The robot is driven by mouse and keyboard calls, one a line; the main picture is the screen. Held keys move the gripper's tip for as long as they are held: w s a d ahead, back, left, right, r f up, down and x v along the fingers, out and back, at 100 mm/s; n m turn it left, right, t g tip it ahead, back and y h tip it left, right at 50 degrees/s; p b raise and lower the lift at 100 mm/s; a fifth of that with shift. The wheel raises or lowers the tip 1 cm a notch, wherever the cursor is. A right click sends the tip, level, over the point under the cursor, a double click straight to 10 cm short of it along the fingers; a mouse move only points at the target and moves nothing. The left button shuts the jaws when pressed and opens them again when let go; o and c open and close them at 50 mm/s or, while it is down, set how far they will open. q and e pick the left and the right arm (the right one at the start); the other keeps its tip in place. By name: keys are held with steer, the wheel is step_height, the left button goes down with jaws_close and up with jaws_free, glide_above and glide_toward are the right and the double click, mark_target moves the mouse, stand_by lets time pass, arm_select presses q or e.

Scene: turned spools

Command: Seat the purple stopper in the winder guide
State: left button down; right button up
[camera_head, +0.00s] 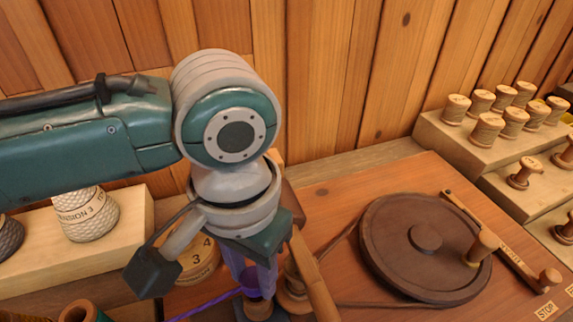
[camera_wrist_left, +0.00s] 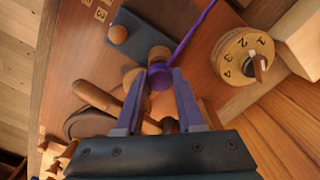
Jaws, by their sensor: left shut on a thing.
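My left gripper (camera_head: 254,284) points down over the winder board, its fingers closed on the small purple stopper (camera_head: 250,280). In the left wrist view the rounded stopper (camera_wrist_left: 159,77) sits between the fingertips (camera_wrist_left: 160,74). A purple thread (camera_wrist_left: 195,32) runs from near the stopper toward the top right. A brown wooden knob (camera_wrist_left: 160,53) lies just beyond the fingertips; it may belong to the winder guide, but I cannot tell. Whether the stopper touches anything below is hidden by the gripper. My right gripper is not in view.
A dark round wheel (camera_head: 400,252) with a crank knob stands right of the gripper, with a belt running from it. A numbered dial (camera_wrist_left: 242,57) is close beside the thread. Stepped racks of wooden spools (camera_head: 487,130) stand at the right. A plank wall (camera_head: 340,75) closes the back.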

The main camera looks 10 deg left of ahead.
arm_select(q)
steer(key=shift+f, duration=0.1)
stand_by(0.3)
steer(key=shift+f+b, duration=0.75)
steer(key=shift+f, duration=0.4)
steer(key=shift+c, duration=0.2)
jaws_free()
steer(key=shift+r, duration=0.15)
steer(key=shift+r, duration=0.1)
step_height(320, 180, up, 9)
steer(key=p, duration=1)
steer(key=shift+p, duration=0.4)
